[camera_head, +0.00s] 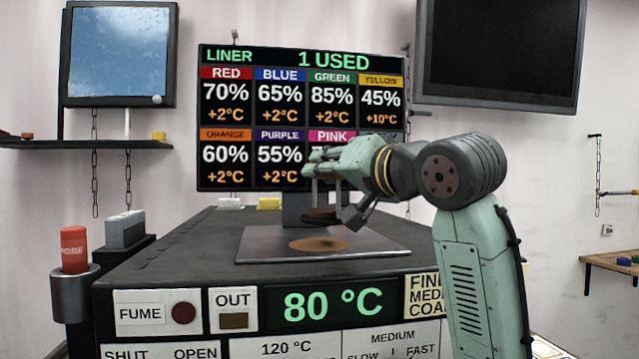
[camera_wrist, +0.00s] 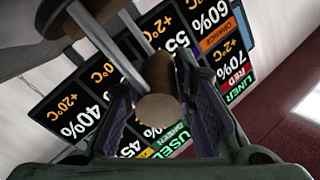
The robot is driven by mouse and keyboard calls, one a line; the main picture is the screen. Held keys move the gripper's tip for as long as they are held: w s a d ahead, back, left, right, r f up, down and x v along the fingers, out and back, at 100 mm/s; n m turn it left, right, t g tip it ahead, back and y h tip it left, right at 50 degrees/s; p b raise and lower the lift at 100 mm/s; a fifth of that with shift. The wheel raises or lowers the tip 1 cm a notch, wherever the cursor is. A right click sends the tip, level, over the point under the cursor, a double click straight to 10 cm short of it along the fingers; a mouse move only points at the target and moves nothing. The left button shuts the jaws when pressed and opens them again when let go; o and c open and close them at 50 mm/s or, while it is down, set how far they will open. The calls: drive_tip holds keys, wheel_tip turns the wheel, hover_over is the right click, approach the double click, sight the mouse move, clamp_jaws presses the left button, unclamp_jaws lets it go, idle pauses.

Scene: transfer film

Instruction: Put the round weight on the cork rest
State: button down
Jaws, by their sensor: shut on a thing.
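The round weight (camera_head: 322,213) shows in the head view as a dark brown disc hanging below my gripper (camera_head: 325,160) from two thin upright rods. In the wrist view its brown handle (camera_wrist: 158,108) is between the two fingers of my gripper (camera_wrist: 160,95), with the metal rods running to the upper left. My gripper is shut on the handle. The weight is held above a grey plate (camera_head: 275,248). A flat brown round patch (camera_head: 318,244) is on the plate below it; I cannot tell whether this is the cork rest. No other cork rest is clearly visible.
The plate lies on a dark machine top (camera_head: 185,250) with a panel reading 80 °C. A large screen (camera_head: 225,120) stands close behind my gripper. A red bottle (camera_head: 74,250) in a holder and a grey box (camera_head: 125,229) are at the left. The machine top left of the plate is clear.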

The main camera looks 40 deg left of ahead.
sight(320, 209)
drive_tip(key=shift+a, duration=0.7)
drive_tip(key=shift+f+p, duration=0.6)
drive_tip(key=shift+f, duration=1.1)
drive_tip(key=shift+f, duration=0.15)
drive_tip(key=c, duration=1.3)
unclamp_jaws()
drive_tip(key=shift+c, duration=0.2)
